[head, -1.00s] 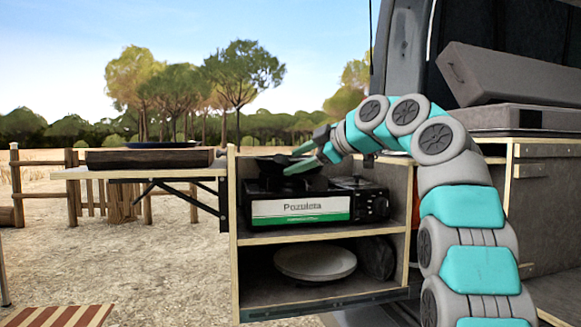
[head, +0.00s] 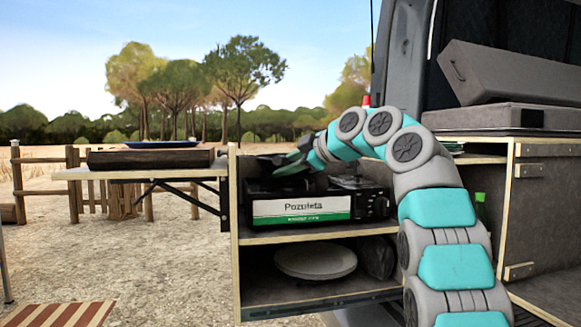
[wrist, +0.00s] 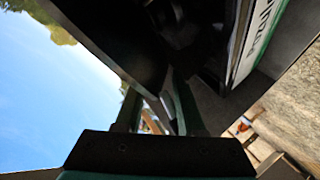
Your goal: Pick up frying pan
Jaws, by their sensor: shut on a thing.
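The dark frying pan (head: 268,160) is at the camping stove's left side in the head view, small and mostly hidden by my gripper and the shadow. My gripper (head: 289,166) reaches in from the right over the stove and is shut on the pan. I cannot tell whether the pan is clear of the stove. In the wrist view a large dark surface (wrist: 105,38), likely the pan, fills the upper middle, beyond the fingers of my gripper (wrist: 158,108). The exact hold is too dark to make out.
The stove (head: 301,209), labelled Pozuleta, stands on the upper shelf of a wooden cabinet (head: 234,235). A pale plate (head: 315,261) lies on the shelf below. To the left, a fold-out table (head: 80,174) bears a dark tray (head: 150,159) with a blue plate (head: 163,145).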

